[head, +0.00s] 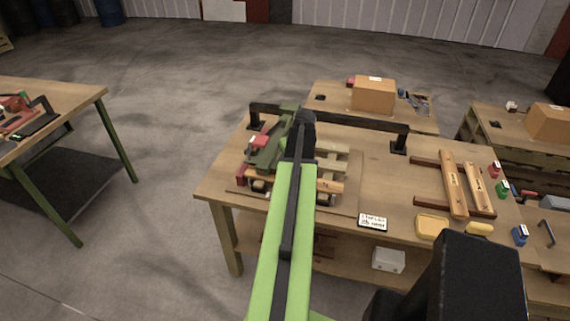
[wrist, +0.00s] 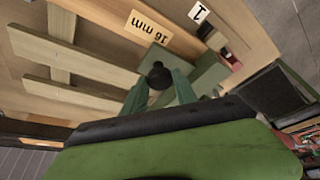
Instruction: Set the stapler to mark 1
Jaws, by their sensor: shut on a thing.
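The stapler (head: 266,152) looks like a green machine with a red part, on the left end of the middle workbench. In the wrist view, a green block that may be its body (wrist: 208,72) shows right of my fingers. My gripper (wrist: 160,86) has its two teal fingers closed around a round black knob (wrist: 157,70). I cannot tell how the knob joins the stapler. A white tag marked 1 (wrist: 198,12) lies beyond it, near a wooden piece lettered 16 mm (wrist: 149,28). In the head view my arm hides the gripper and part of the stapler.
A slatted wooden pallet (head: 333,160) lies beside the stapler. A dark rail (head: 350,120) runs along the bench's (head: 392,180) back. The bench is clear behind the card.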

